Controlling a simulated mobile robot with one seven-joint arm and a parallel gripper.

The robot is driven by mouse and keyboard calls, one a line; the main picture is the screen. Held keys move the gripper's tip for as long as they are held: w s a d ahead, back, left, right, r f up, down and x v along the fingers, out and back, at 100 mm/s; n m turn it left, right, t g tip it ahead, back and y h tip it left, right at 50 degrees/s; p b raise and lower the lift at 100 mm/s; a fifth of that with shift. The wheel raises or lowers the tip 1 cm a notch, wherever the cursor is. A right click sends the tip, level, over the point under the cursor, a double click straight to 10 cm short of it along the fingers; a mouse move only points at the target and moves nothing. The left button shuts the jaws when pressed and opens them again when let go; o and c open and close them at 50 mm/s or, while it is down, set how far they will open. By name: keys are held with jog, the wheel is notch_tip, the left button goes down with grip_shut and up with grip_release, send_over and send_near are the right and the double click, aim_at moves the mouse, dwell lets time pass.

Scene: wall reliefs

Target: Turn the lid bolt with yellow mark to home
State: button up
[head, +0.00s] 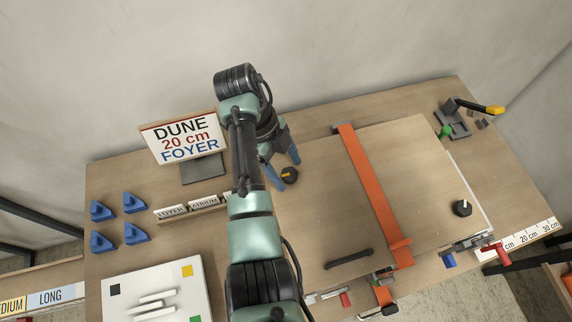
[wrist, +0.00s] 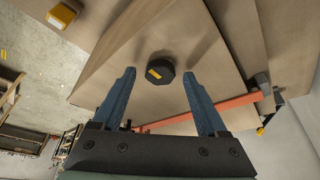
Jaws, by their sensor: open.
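The lid bolt with the yellow mark (head: 290,174) is a dark, many-sided knob near the left edge of the wooden lid (head: 330,220). In the wrist view the bolt (wrist: 160,71) sits just beyond and between my fingertips, with its yellow mark towards its lower left. My gripper (head: 284,166) is open, with blue fingers close to the bolt. In the wrist view my gripper (wrist: 158,75) holds nothing, and I cannot tell whether a finger touches the bolt. A second black bolt with a pale mark (head: 462,208) sits at the lid's right side.
An orange bar (head: 370,190) crosses the lid, and a black handle (head: 348,259) lies near its front. A sign (head: 182,140) stands at the back left. Several blue blocks (head: 101,211) and a white board (head: 155,290) lie left of my arm. A black-and-yellow tool (head: 480,106) stands back right.

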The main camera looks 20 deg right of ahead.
jog(key=p+v, duration=0.6)
jog(key=v, duration=0.7)
jog(key=shift+s, duration=0.1)
